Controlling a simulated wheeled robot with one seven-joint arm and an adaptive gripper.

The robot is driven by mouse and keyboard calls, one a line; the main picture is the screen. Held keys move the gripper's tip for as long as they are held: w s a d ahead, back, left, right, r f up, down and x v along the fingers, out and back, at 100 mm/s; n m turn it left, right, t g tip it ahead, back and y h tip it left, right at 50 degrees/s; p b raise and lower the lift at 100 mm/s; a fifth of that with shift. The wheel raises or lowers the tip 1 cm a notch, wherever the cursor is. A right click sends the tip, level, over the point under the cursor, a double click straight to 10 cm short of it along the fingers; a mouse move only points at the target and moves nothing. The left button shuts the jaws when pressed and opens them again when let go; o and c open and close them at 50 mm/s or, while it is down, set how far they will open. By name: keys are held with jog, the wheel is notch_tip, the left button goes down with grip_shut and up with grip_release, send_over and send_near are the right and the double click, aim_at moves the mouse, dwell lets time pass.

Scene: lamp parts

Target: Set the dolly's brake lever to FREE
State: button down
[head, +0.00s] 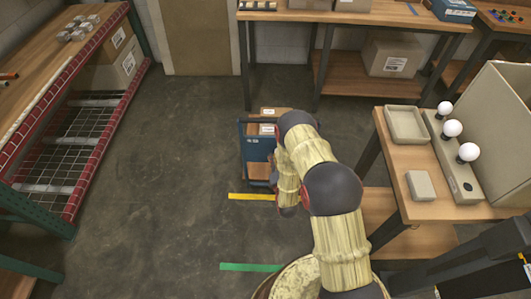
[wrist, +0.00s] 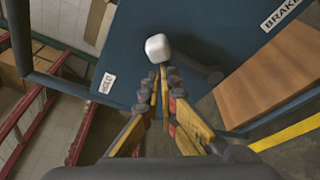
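The blue dolly (head: 257,150) stands on the floor in the head view, partly behind my arm. In the wrist view its blue panel (wrist: 130,50) fills the upper middle. A white rounded knob (wrist: 158,47), apparently the brake lever's handle, stands out from the panel. A small HOLD label (wrist: 107,83) is left of and below the knob, and a BRAKE label (wrist: 282,12) is at upper right. No FREE label is readable. My gripper (wrist: 161,73) has its fingertips together, with nothing visible between them. The tips appear just below the knob; contact is unclear. The lever's shaft is hard to make out.
Boxes (head: 268,128) sit on the dolly. A workbench (head: 405,155) with lamp parts stands close at right, another bench (head: 350,14) at the back, and a red-edged rack (head: 75,75) at left. Yellow (head: 250,197) and green (head: 250,267) strips mark the floor. Floor left of the dolly is clear.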

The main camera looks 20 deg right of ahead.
jog(key=shift+s+d+f+b, duration=0.15)
jog(key=shift+s+d, duration=0.15)
jog(key=shift+d, duration=0.6)
jog(key=shift+s+d+b, duration=0.2)
jog(key=shift+s+d, duration=0.1)
jog(key=shift+d, duration=0.6)
jog(key=shift+s+d+f+b, duration=0.15)
jog(key=shift+s+d, duration=0.15)
jog(key=shift+d, duration=0.6)
